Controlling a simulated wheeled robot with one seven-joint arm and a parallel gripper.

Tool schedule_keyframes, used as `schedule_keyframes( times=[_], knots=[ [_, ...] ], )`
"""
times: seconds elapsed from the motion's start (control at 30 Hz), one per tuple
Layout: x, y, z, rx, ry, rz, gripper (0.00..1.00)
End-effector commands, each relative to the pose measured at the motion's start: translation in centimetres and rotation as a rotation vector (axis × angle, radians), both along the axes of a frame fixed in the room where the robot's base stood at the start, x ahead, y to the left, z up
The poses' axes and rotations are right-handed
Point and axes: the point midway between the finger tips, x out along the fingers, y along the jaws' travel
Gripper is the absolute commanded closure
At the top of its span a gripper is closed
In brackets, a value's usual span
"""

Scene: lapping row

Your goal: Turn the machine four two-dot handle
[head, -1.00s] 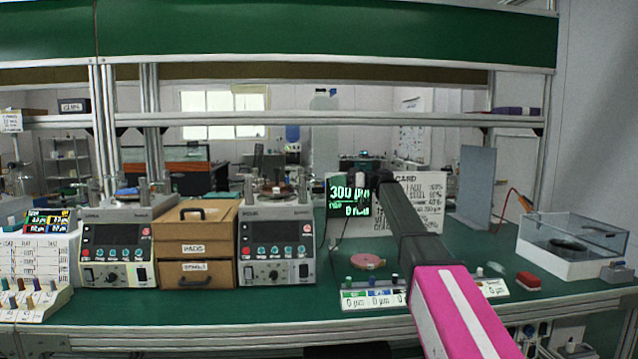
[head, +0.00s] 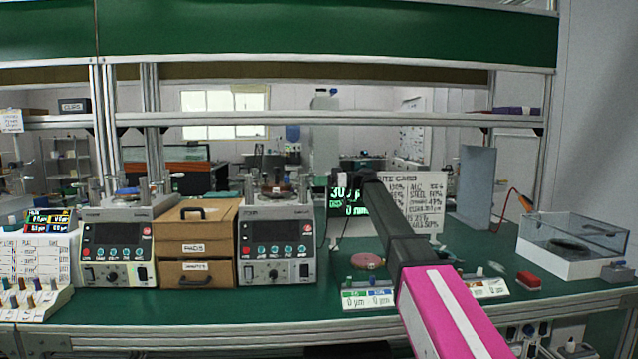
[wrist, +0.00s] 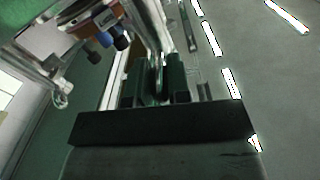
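Two grey lapping machines stand on the green bench in the head view: the right machine (head: 277,245) and the left machine (head: 117,248). Each has a dark screen, a row of buttons, a front knob and metal posts on top. The label on the right one seems to read "FOUR", but it is blurred. No two-dot mark can be made out on any handle. My gripper (head: 342,181) is right of the right machine, raised in front of a lit display. In the wrist view my gripper (wrist: 162,82) is dark and foreshortened, and its finger gap is unclear.
Wooden drawers (head: 196,246) stand between the machines. A pink disc (head: 368,261) and a small readout box (head: 367,296) lie right of the right machine. A red block (head: 528,281) and a clear-lidded box (head: 572,246) are at the right. A shelf (head: 330,119) spans above.

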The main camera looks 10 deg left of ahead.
Motion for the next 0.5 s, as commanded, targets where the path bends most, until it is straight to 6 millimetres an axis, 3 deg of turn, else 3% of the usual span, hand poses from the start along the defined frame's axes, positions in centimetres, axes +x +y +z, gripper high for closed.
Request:
schedule_keyframes(
  times=[0.5],
  knots=[
    [-1.3,-0.3,-0.1,0.001,-0.001,-0.141,1.0]
  ],
)
